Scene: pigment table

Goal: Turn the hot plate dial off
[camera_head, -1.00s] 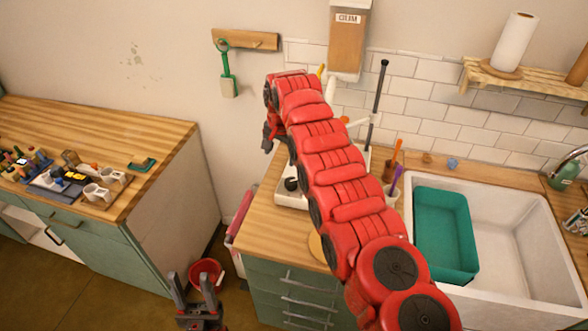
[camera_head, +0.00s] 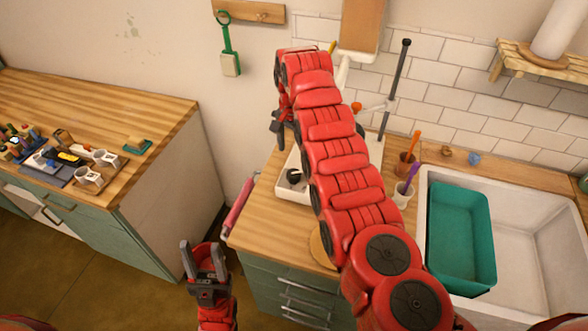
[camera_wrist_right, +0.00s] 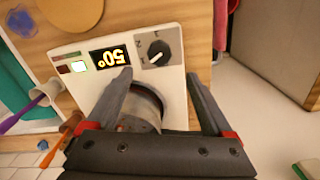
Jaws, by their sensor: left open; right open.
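The white hot plate (camera_head: 285,189) stands on the wooden counter, mostly hidden behind my right arm in the head view. Its black dial (camera_head: 294,176) faces up there. In the right wrist view the dial (camera_wrist_right: 159,52) has a white pointer mark, and the lit display (camera_wrist_right: 108,57) reads 50°, upside down. My right gripper (camera_wrist_right: 161,84) is open, its fingers spread over the hot plate with the dial beyond the tips, not touched. A round grey metal thing (camera_wrist_right: 147,104) shows between the fingers. My left gripper (camera_head: 204,261) is open and empty, in front of the counter.
A stand with a dark upright rod (camera_head: 396,85) is behind the hot plate. Cups with brushes (camera_head: 403,193) and a sink with a teal basin (camera_head: 458,240) are to the right. A second wooden counter (camera_head: 150,110) is at the left. A floor gap separates the counters.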

